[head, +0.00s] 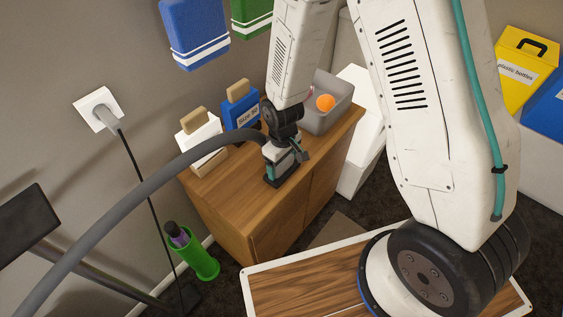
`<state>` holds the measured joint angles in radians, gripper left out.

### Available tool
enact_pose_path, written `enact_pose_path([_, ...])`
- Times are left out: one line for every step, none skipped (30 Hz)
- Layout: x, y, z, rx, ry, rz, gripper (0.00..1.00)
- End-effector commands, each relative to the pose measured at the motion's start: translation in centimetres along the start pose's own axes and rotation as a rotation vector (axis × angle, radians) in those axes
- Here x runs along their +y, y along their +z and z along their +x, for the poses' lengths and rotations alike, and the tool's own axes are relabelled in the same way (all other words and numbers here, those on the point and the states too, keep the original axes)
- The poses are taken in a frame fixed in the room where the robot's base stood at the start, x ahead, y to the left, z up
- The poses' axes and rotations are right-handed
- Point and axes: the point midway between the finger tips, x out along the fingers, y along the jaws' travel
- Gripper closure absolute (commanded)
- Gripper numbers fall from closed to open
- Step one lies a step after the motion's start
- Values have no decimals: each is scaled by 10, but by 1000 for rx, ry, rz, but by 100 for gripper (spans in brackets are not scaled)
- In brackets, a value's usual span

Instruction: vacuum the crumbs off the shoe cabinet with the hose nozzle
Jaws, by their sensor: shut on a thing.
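The wooden shoe cabinet (225,205) stands against the wall, its top seen from above. My gripper (284,170) is low over the right part of the cabinet top, fingers pointing down. It is shut on the hose nozzle, which is mostly hidden by the fingers. The grey hose (150,185) arcs from the lower left up to my gripper. I cannot tell whether the nozzle touches the wood. No crumbs can be made out; the area behind my gripper is hidden.
On the cabinet top stand a white box (200,142), a blue box (241,112) and a grey bin (333,110) with an orange ball (325,102). A green umbrella holder (200,262) stands on the floor.

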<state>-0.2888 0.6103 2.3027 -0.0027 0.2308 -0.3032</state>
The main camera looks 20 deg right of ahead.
Motion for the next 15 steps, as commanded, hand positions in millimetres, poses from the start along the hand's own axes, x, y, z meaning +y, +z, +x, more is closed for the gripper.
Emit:
enact_pose_path([2,0,0,0,0,1,59])
enact_pose_path([3,0,0,0,0,2,59])
enact_pose_path([5,0,0,0,0,2,59])
enact_pose_path([7,0,0,0,0,2,59])
enact_pose_path([8,0,-1,0,0,2,59])
enact_pose_path([10,0,-1,1,0,1,59])
enact_pose_path([11,0,-1,1,0,1,59])
enact_pose_path([11,0,-1,1,0,1,59])
enact_pose_path([11,0,-1,1,0,0,59])
enact_pose_path([11,0,-1,1,0,0,59])
enact_pose_path([10,0,-1,0,0,-1,59])
enact_pose_path([8,0,-1,0,0,-1,59])
enact_pose_path([7,0,-1,0,0,-1,59])
enact_pose_path([6,0,-1,0,0,-1,59])
enact_pose_path([3,0,-1,0,0,-1,59])
